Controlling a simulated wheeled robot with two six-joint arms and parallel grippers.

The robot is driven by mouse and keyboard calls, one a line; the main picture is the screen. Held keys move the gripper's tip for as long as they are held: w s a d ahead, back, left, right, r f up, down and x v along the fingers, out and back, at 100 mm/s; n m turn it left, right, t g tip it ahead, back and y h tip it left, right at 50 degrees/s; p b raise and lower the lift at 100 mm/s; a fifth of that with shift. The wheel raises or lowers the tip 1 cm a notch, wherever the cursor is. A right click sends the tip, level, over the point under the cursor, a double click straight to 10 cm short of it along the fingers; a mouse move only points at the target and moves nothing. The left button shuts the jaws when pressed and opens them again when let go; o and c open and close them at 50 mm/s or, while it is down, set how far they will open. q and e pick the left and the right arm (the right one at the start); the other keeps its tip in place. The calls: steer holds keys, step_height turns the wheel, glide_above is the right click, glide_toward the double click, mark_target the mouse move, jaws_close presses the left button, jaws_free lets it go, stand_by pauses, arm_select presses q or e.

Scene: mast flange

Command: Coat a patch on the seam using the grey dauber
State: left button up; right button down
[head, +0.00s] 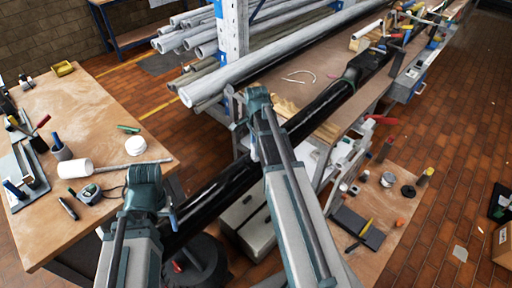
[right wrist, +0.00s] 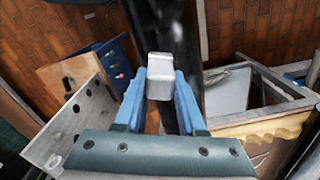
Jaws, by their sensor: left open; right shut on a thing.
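My right gripper (right wrist: 160,98) is shut on a pale grey block-shaped piece, the grey dauber (right wrist: 158,74), in the right wrist view. The dauber is held in front of the long black mast (right wrist: 176,28); I cannot tell whether it touches. In the head view my right gripper (head: 254,148) is beside the mast (head: 316,107), mostly hidden by its wrist, and the dauber is hidden. My left gripper (head: 172,218) is near the mast's lower end, open with nothing seen in it. The seam cannot be made out.
A wooden table (head: 85,105) at left carries a white roller-like tool (head: 75,168), a round white lid (head: 136,146) and small tools. A rack (head: 231,35) with grey pipes stands behind the mast. A low board (head: 398,180) with tools lies at right. Brick floor shows at far right.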

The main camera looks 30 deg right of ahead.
steer(key=shift+w+a, duration=0.35)
steer(key=shift+w, duration=0.55)
steer(key=shift+w+a, duration=0.3)
steer(key=shift+w, duration=0.6)
steer(key=shift+w+d, duration=0.3)
steer(key=shift+d, duration=0.55)
steer(key=shift+s+d, duration=0.2)
steer(key=shift+s, duration=0.45)
steer(key=shift+s+d, duration=0.25)
steer(key=shift+s, duration=0.4)
steer(key=shift+s+d, duration=0.2)
steer(key=shift+s, duration=0.45)
arm_select(q)
steer(key=shift+f, duration=0.1)
arm_select(e)
steer(key=shift+w+d+f, duration=0.1)
steer(key=shift+w+d, duration=0.2)
steer(key=shift+d, duration=0.55)
steer(key=shift+w+a, duration=0.2)
steer(key=shift+w, duration=0.45)
steer(key=shift+w+a, duration=0.25)
steer(key=shift+w, duration=0.4)
steer(key=shift+w+a, duration=0.2)
steer(key=shift+w, duration=0.45)
arm_select(q)
steer(key=shift+r, duration=0.2)
arm_select(e)
steer(key=shift+r, duration=0.2)
